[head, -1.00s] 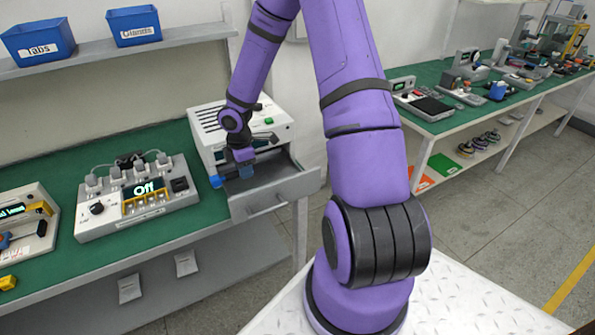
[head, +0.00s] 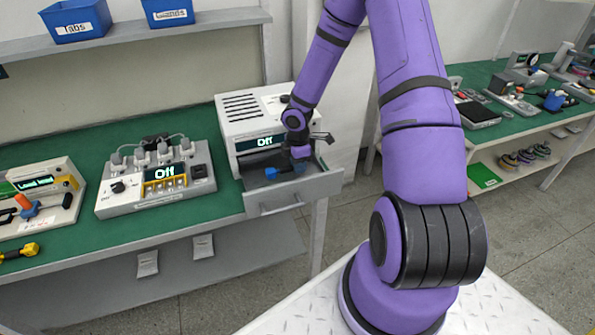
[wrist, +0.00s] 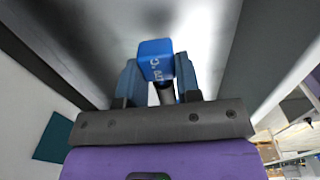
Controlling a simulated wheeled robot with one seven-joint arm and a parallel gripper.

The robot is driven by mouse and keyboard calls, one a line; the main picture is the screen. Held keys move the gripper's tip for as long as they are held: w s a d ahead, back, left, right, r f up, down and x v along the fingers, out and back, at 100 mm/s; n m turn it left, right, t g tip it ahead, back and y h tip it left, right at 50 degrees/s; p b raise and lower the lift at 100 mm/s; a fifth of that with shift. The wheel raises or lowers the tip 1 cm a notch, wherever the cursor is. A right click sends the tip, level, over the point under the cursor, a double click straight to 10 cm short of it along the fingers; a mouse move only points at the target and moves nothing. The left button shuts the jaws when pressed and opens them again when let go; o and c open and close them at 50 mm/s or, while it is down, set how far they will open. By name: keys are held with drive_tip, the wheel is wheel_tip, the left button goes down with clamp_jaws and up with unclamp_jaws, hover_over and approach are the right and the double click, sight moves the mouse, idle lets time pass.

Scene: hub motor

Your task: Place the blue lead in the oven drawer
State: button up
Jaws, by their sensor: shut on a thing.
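The blue lead (wrist: 156,62) is a blue block-like end with white markings on a dark stem. In the wrist view it sits between the two fingers of my gripper (wrist: 160,82), which is shut on it. In the head view the blue end (head: 271,173) shows at the opening of the oven drawer (head: 290,190). The drawer is pulled out of the white oven (head: 250,120), whose display reads "Off". My gripper (head: 298,165) is over or inside the open drawer. I cannot tell whether the lead touches the drawer floor.
A power unit (head: 155,185) with plugs and an "Off" display stands left of the oven. Further left is a device (head: 38,205) with an orange-tipped part. Blue bins (head: 77,20) sit on the shelf above. A second bench (head: 500,125) holds several devices at the right.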

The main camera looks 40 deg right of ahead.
drive_tip(key=shift+f, duration=1.55)
drive_tip(key=shift+a+f, duration=0.1)
drive_tip(key=o, duration=0.9)
drive_tip(key=shift+o, duration=0.2)
